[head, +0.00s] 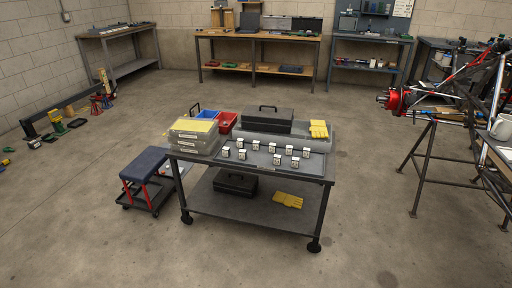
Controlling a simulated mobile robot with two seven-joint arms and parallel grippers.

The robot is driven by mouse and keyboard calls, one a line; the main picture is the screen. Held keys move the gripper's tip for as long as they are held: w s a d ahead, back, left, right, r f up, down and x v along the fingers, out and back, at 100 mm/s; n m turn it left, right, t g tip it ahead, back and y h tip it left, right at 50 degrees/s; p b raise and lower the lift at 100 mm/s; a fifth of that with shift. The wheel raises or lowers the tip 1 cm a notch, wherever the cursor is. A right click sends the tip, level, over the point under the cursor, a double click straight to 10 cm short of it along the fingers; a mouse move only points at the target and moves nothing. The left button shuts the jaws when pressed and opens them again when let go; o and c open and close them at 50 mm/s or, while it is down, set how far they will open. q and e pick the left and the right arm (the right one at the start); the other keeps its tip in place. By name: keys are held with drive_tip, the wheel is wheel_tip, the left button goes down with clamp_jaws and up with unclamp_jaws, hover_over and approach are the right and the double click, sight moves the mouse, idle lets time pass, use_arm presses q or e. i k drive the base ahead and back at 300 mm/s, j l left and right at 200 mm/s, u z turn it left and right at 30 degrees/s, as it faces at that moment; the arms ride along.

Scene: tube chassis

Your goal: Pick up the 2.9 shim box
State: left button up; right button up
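Several small white boxes with dark markings, such as one at the front left (225,151) and one at the front right (294,162), stand in two rows on a grey mat (260,168). The mat lies on top of a wheeled cart (250,212) in the middle of the floor. The markings are too small to read, so I cannot tell which box is the 2.9 shim box. Neither of my grippers is in view.
A black toolbox (268,120), yellow gloves (318,129) and stacked clear cases (193,137) crowd the cart's back and left. A stool (146,170) stands left. A tube chassis (455,92) on trestles stands right. The floor in front is clear.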

sight(255, 144)
drive_tip(key=i+j+z, duration=0.35)
drive_tip(key=i+j, duration=0.2)
drive_tip(key=i, duration=0.2)
drive_tip(key=i+j+z, duration=0.4)
drive_tip(key=i+j, duration=0.3)
drive_tip(key=i+j+z, duration=0.25)
drive_tip(key=i+j, duration=0.45)
drive_tip(key=i, duration=0.3)
